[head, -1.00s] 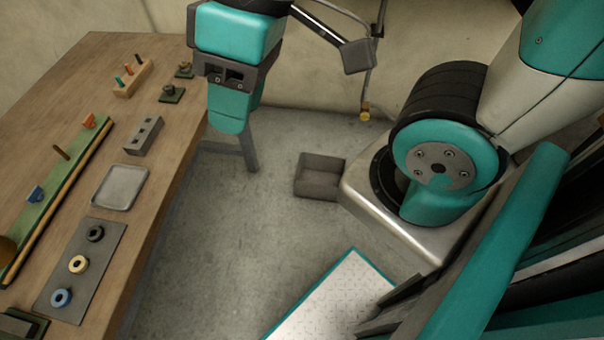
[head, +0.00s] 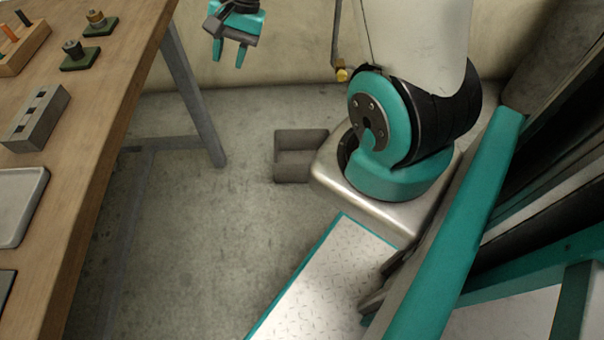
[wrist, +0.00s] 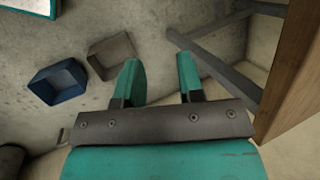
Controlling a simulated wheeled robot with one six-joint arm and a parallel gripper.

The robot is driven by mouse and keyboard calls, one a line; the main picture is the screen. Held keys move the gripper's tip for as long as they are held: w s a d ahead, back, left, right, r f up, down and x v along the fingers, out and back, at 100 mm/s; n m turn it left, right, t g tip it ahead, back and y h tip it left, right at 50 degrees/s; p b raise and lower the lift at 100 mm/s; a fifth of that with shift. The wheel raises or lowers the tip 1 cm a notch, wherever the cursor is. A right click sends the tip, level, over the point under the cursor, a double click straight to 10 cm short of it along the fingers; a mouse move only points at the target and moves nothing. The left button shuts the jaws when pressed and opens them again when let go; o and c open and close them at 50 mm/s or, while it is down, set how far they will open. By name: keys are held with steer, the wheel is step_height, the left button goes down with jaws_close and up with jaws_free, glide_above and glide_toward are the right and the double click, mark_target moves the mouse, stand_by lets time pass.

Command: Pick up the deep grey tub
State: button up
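The deep grey tub (head: 293,172) is an open-topped box on the concrete floor, beside the metal base of my arm in the head view. In the wrist view the grey tub (wrist: 112,57) lies to the left of my fingers. My gripper (head: 230,50) hangs high in the head view, near the back wall and apart from the tub. In the wrist view my gripper (wrist: 159,72) has its two teal fingers spread with nothing between them.
A blue tub (wrist: 57,84) stands on the floor beside the grey one. The wooden workbench (head: 105,140), with a grey block (head: 36,118) and other parts on it, fills the left. Its metal leg (head: 195,100) stands behind bare floor.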

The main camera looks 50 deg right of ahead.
steer(key=s+d+f+m+t+b, duration=0.1)
steer(key=s+d+f+m+b, duration=0.2)
steer(key=d+f+m+b, duration=0.8)
steer(key=s+d+f+h+b, duration=0.1)
steer(key=s+d+f, duration=0.25)
steer(key=f, duration=1.45)
steer(key=s+d+f+m+t+b, duration=0.1)
steer(key=s+d+f+m+b, duration=0.2)
steer(key=d+f+m+b, duration=0.8)
steer(key=w+a+f+n, duration=0.1)
steer(key=f, duration=0.4)
steer(key=w+a+f+n+b, duration=0.1)
steer(key=a+f+n, duration=0.1)
steer(key=f, duration=0.2)
steer(key=w+a+f+n, duration=0.1)
steer(key=a+f+n, duration=0.1)
steer(key=f, duration=0.3)
steer(key=shift+w+f+g, duration=0.2)
steer(key=shift+f+g, duration=0.1)
steer(key=b+x, duration=0.1)
steer(key=x, duration=0.1)
steer(key=b+x, duration=0.4)
steer(key=shift+w+r, duration=0.15)
steer(key=shift+w, duration=0.15)
steer(key=shift+c, duration=0.4)
jaws_close()
